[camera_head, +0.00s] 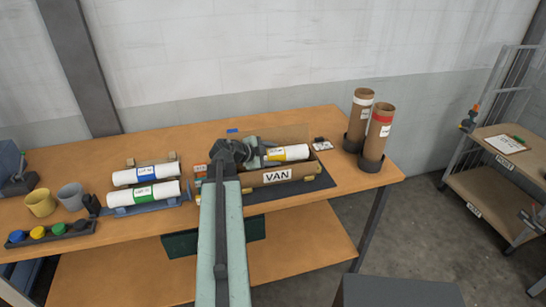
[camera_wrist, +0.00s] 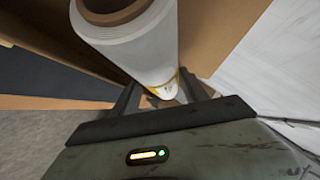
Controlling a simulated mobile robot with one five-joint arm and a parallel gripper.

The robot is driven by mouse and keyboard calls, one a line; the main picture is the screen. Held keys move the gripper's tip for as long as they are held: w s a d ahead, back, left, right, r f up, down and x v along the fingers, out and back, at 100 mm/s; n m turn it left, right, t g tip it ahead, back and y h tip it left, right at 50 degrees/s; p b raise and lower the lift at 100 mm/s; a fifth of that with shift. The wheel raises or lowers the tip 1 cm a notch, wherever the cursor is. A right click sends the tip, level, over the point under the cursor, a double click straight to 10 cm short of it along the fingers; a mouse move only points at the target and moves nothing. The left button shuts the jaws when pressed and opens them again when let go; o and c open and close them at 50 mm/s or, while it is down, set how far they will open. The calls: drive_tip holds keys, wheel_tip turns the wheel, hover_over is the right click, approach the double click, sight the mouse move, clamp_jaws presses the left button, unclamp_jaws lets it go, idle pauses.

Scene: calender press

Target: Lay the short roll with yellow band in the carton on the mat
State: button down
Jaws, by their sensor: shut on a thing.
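The short white roll with a yellow band (camera_head: 291,153) lies lengthwise at the opening of the brown carton marked VAN (camera_head: 298,175). The carton stands on a dark mat (camera_head: 318,185) with its back flap up. My gripper (camera_head: 258,155) is at the carton's left part, shut on the roll. In the wrist view the roll (camera_wrist: 145,45) runs between the fingers of my gripper (camera_wrist: 165,95), its open core end toward the camera. Brown carton walls (camera_wrist: 222,25) show on both sides. I cannot tell whether the roll touches the carton floor.
Two white rolls, with blue (camera_head: 145,174) and green (camera_head: 144,194) bands, lie on a rack at left. Two upright brown tubes (camera_head: 362,115) (camera_head: 377,135) stand in dark holders at right. Mugs (camera_head: 70,195) stand far left. My arm hides the table's middle.

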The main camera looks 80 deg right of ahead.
drive_tip(key=shift+f+b, duration=0.3)
drive_tip(key=shift+f, duration=0.4)
drive_tip(key=shift+a+f, duration=0.1)
drive_tip(key=shift+a, duration=0.05)
drive_tip(key=shift+d+f, duration=0.15)
drive_tip(key=shift+d, duration=0.05)
drive_tip(key=shift+c, duration=2.4)
unclamp_jaws()
drive_tip(key=shift+a, duration=0.1)
drive_tip(key=shift+w, duration=0.1)
drive_tip(key=c, duration=0.3)
drive_tip(key=shift+w, duration=0.1)
drive_tip(key=shift+r, duration=0.2)
